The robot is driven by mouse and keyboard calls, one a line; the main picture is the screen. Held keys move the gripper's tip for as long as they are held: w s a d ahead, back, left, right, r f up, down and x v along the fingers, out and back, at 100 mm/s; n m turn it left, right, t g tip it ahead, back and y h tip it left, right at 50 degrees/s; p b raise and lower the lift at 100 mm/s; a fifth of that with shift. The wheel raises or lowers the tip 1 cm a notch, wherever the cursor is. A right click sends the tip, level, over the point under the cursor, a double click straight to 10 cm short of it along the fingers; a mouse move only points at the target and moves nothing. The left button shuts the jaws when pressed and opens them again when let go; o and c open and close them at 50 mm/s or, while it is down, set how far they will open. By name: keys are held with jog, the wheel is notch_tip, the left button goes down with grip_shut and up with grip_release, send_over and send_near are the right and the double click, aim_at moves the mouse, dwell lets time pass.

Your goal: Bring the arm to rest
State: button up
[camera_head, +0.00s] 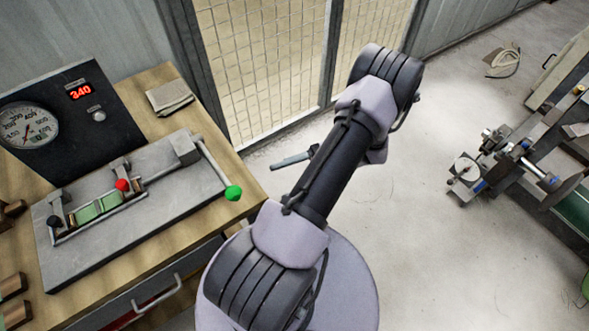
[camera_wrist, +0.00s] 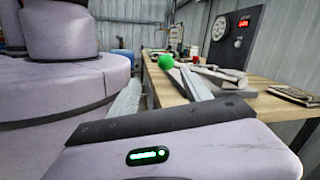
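My gripper (camera_wrist: 164,86) shows in the wrist view as two pale grey fingers standing apart above the dark edge of its housing. My gripper appears to touch nothing.
A mesh fence (camera_head: 265,65) stands behind. Machinery (camera_head: 500,160) stands at right; floor between is clear.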

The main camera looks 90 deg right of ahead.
jog(key=shift+v, duration=0.9)
jog(key=w+a+r+n+g, duration=0.4)
jog(key=w+r+n+g, duration=0.2)
jog(key=w+g, duration=0.3)
jog(key=w+a+r+n+g, duration=0.45)
jog(key=w+n+g, duration=0.2)
jog(key=w, duration=0.35)
jog(key=w+a+r+n+t+h, duration=0.1)
jog(key=w+a+r+n+h, duration=0.1)
jog(key=a, duration=0.5)
jog(key=w+a+r+n+t+h, duration=0.2)
jog(key=a+r+n, duration=0.2)
jog(key=a, duration=0.4)
jog(key=w+a+r+n+t+h, duration=0.1)
jog(key=w+a+r+n+h, duration=0.2)
jog(key=a, duration=0.4)
jog(key=shift+a+r+n, duration=0.3)
jog(key=shift+r+n, duration=0.15)
